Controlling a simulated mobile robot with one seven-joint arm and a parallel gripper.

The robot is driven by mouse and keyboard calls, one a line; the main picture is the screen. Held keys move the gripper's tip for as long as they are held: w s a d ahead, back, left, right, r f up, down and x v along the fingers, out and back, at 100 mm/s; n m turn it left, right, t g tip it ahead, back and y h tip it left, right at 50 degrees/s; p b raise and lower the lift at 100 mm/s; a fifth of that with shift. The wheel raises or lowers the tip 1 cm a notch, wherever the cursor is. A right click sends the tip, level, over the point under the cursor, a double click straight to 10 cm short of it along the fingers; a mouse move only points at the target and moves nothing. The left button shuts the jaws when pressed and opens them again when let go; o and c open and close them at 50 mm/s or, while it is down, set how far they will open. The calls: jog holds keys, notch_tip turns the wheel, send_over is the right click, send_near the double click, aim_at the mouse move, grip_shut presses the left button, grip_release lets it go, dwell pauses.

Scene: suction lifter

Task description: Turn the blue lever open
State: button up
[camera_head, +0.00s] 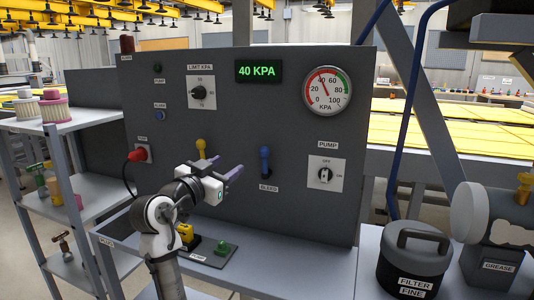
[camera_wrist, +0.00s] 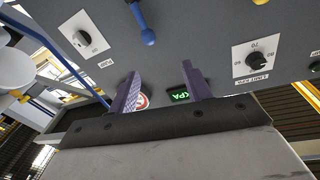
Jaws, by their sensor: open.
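The blue lever (camera_head: 265,160) is on the dark grey panel above a label reading BLEED, with its handle upright. In the wrist view, which is turned over, the blue lever (camera_wrist: 147,35) shows its round end beyond my fingertips, toward the top. My gripper (camera_head: 226,168) is open and empty, to the left of the blue lever and apart from it in the head view. Its two purple fingers (camera_wrist: 161,70) are spread, with nothing between them. The lever's mount is cut off in the wrist view.
The pump switch (camera_head: 325,174) is right of the blue lever. The gauge (camera_head: 327,91) and display (camera_head: 258,71), reading 40 KPA, are above. A filter canister (camera_head: 414,257) stands at lower right.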

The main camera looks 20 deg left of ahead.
aim_at(261, 154)
jog(key=shift+m+g+h, duration=0.4)
jog(key=p+x, duration=0.1)
jog(key=x, duration=0.3)
jog(key=p+x, duration=0.1)
jog(key=x, duration=0.3)
jog(key=d+f+p+x, duration=0.1)
jog(key=x, duration=0.4)
jog(key=shift+w+d, duration=0.15)
jog(key=shift+w, duration=0.5)
jog(key=shift+c, duration=0.3)
grip_shut()
